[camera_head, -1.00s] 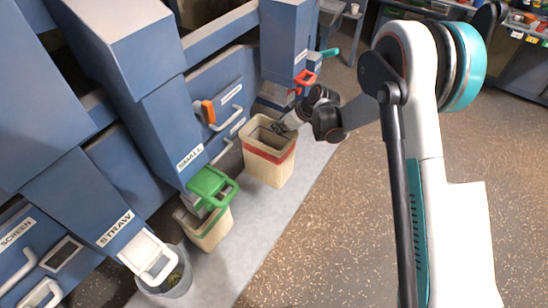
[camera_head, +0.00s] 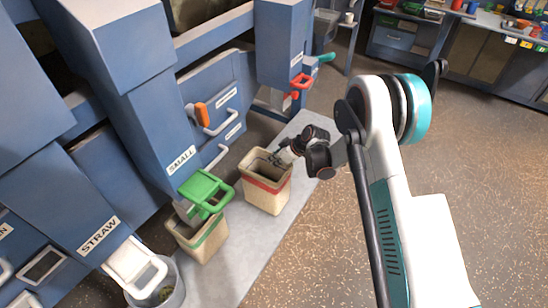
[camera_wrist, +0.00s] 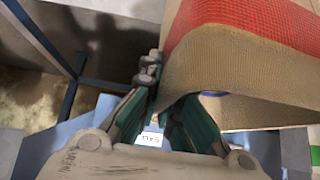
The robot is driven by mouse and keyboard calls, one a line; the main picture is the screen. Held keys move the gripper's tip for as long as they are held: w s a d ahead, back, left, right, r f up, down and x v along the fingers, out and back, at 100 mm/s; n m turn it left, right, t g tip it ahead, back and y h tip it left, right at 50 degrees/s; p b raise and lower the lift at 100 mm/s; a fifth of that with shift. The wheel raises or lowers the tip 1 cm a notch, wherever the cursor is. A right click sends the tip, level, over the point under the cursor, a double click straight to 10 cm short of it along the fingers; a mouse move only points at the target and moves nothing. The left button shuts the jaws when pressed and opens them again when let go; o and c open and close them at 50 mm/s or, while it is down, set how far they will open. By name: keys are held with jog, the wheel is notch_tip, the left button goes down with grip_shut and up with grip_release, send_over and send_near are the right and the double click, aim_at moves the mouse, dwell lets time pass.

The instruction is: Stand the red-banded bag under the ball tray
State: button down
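The red-banded bag (camera_head: 266,198) is tan, open-topped and roughly upright over the grey floor strip, to the right of the green-banded bag. Whether its base touches the strip is hard to tell. My gripper (camera_head: 282,158) is at its upper right rim. In the wrist view the bag's woven wall and red band (camera_wrist: 245,18) fill the upper right. My fingers (camera_wrist: 162,118) are closed around a pinch of its edge; their tips are partly hidden by the fabric. I cannot clearly identify the ball tray among the blue machine's parts.
A green-banded bag (camera_head: 202,240) stands under the green-handled spout (camera_head: 206,190) marked SMALL. A grey bucket (camera_head: 160,290) is under the STRAW spout. A red handle (camera_head: 301,81) and an orange handle (camera_head: 201,115) jut from the machine. Speckled floor (camera_head: 330,240) at right is open.

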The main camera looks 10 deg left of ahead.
jog(key=shift+f+b, duration=0.65)
jog(key=shift+f, duration=1.2)
jog(key=c, duration=1.8)
grip_release()
jog(key=shift+f, duration=0.1)
